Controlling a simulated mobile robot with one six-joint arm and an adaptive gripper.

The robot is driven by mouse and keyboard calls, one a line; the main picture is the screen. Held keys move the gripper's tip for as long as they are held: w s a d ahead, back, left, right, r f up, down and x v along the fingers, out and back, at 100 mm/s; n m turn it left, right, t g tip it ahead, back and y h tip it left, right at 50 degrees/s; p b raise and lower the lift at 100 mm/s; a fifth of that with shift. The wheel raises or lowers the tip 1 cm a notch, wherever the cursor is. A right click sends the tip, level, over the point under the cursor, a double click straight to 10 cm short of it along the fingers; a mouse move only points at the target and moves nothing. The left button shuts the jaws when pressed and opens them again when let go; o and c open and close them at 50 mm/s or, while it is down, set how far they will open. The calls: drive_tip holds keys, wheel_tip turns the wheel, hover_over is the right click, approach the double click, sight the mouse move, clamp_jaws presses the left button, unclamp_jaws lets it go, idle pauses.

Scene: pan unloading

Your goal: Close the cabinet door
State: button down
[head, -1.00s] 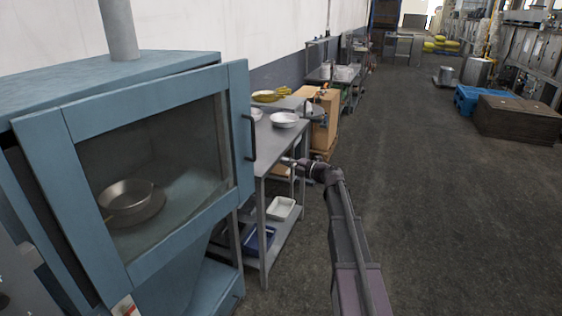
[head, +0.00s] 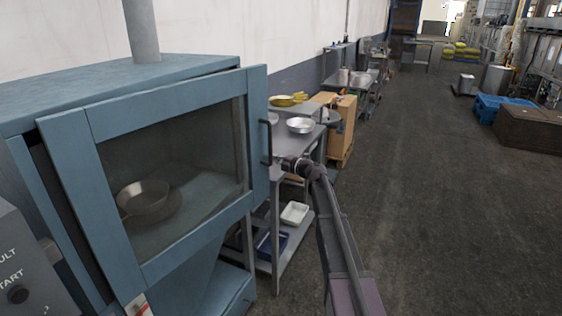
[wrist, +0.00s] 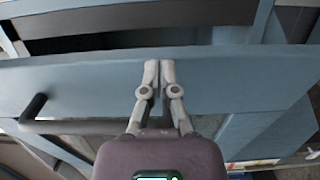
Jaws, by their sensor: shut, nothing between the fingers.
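The blue cabinet (head: 190,68) stands at the left, with its blue-framed glass door (head: 258,125) ajar. A dark gap shows between the door frame and the cabinet body. The dark bar handle (head: 266,142) is on the door's right side; it also shows at the left in the wrist view (wrist: 75,126). My gripper (head: 283,160) is just right of the handle in the head view. In the wrist view its closed, empty fingers (wrist: 159,64) overlap the blue door (wrist: 85,85) near its edge, to the right of the handle. I cannot tell if they touch it.
A pan (head: 145,200) is inside the cabinet behind the glass. A metal table (head: 290,143) with a bowl (head: 300,125) stands right beyond the door, with a white tray (head: 294,213) on its lower shelf.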

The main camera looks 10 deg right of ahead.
drive_tip(key=shift+w+a, duration=0.2)
idle(0.3)
drive_tip(key=w+a+n+g+y, duration=0.2)
drive_tip(key=w+a+g, duration=0.1)
drive_tip(key=w+a, duration=0.7)
drive_tip(key=shift+a+r+n+y, duration=0.3)
drive_tip(key=shift+r+y, duration=0.1)
drive_tip(key=shift+r, duration=0.05)
drive_tip(key=shift+w, duration=0.1)
drive_tip(key=shift+d, duration=0.15)
drive_tip(key=v, duration=1.5)
drive_tip(key=shift+s, duration=0.5)
